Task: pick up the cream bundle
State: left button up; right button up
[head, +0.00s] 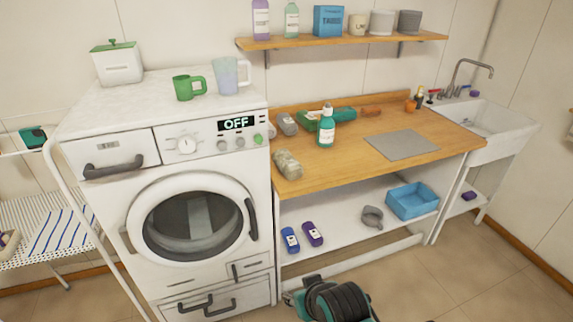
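A cream-beige bundle (287,165) lies on the wooden countertop (335,163), near its front left corner and close to the washing machine. It looks like a rolled or folded soft item, and nothing covers it. Neither of my grippers shows in the head view, so their position relative to the bundle cannot be seen.
A greyish bundle (287,124), a teal-labelled bottle (326,128) and green items stand behind it. A grey mat (401,145) lies to the right. The washing machine (165,200) borders the counter's left. A black and teal object (335,300) is on the floor in front.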

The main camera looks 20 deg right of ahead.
aim_at(290, 167)
jog(key=i+l+u, duration=0.1)
jog(key=l, duration=0.6)
jog(key=i+l+u, duration=0.15)
jog(key=l, duration=0.5)
jog(key=k, duration=0.05)
